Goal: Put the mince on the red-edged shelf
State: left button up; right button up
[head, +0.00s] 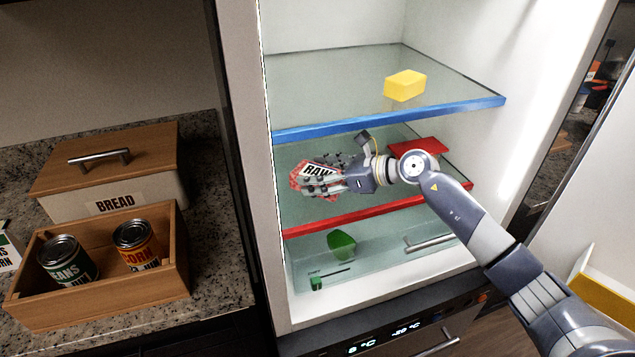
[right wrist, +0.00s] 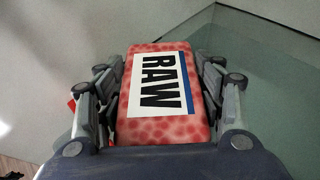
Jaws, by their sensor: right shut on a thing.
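The mince is a red speckled pack (head: 297,182) with a white "RAW" label. My right gripper (head: 325,180) is shut on it inside the open fridge, at the level of the red-edged shelf (head: 380,208). In the right wrist view the mince (right wrist: 198,128) sits between both fingers of the gripper (right wrist: 160,90). The red-edged shelf is glass, below the blue-edged one. I cannot tell whether the pack touches the glass. My left gripper is not in view.
A red box (head: 418,150) lies at the back right of the red-edged shelf. A yellow block (head: 405,86) sits on the blue-edged shelf (head: 390,119) above. A drawer below holds a green thing (head: 341,244). A wooden crate with cans (head: 150,295) and a bread box (head: 110,180) stand on the left counter.

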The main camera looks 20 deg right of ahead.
jog(key=shift+w+r, duration=0.1)
jog(key=shift+w, duration=0.35)
notch_tip(320, 180, down, 3)
jog(key=shift+s+r+p, duration=0.1)
jog(key=shift+p, duration=0.5)
jog(key=shift+f, duration=0.45)
jog(key=shift+f, duration=0.1)
jog(key=o, duration=1.3)
jog(key=shift+f, duration=0.1)
